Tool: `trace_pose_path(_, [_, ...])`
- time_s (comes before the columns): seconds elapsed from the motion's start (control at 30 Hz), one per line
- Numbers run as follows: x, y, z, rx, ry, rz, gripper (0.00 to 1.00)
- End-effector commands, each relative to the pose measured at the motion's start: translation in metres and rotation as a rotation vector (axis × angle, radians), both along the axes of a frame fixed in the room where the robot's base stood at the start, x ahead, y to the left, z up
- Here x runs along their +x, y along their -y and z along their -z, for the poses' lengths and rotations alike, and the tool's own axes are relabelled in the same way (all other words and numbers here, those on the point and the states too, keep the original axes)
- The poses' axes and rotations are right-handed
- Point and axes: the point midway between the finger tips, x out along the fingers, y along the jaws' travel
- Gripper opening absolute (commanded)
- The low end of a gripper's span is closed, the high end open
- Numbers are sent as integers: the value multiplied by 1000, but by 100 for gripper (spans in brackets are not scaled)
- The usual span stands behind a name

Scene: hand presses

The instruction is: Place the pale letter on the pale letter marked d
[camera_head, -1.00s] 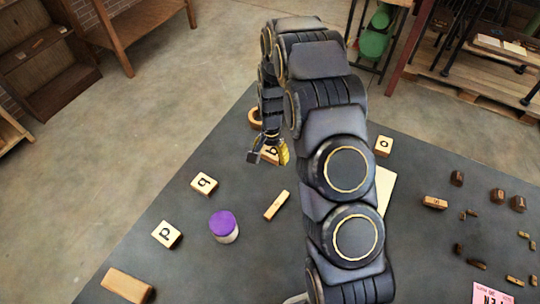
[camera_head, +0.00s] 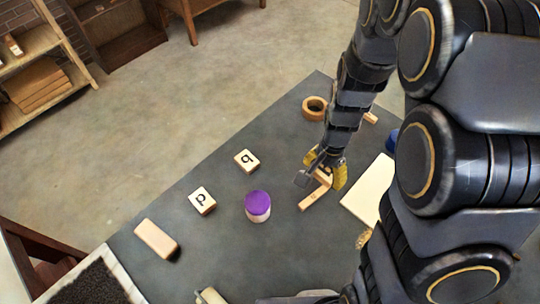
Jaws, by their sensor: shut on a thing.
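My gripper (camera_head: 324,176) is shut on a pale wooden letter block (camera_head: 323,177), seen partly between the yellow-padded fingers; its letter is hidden. The gripper is over the dark table, close above a narrow wooden bar (camera_head: 314,197). Two pale letter blocks lie face up to the left: one nearer the front (camera_head: 203,200) and one farther back (camera_head: 247,161). Each bears a dark rounded letter with a stem; at this angle I cannot tell surely which is d. Both stand apart from my gripper.
A purple-lidded jar (camera_head: 258,205) stands between the front letter block and my gripper. A plain wooden block (camera_head: 156,239) lies front left. A wooden ring (camera_head: 314,107) lies at the back. A pale board (camera_head: 369,191) lies right of the gripper. Table around the letter blocks is clear.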

Motion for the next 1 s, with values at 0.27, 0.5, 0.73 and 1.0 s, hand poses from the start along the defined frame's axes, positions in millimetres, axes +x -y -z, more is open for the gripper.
trace_pose_path(0.27, [-3, -69, -12, -3, 0, -43, 30])
trace_pose_path(0.5, [-16, -120, -22, 0, 3, -59, 30])
trace_pose_path(0.73, [-6, -136, -16, -1, -2, -59, 30])
trace_pose_path(1.0, [47, -155, 10, 0, 0, -59, 30])
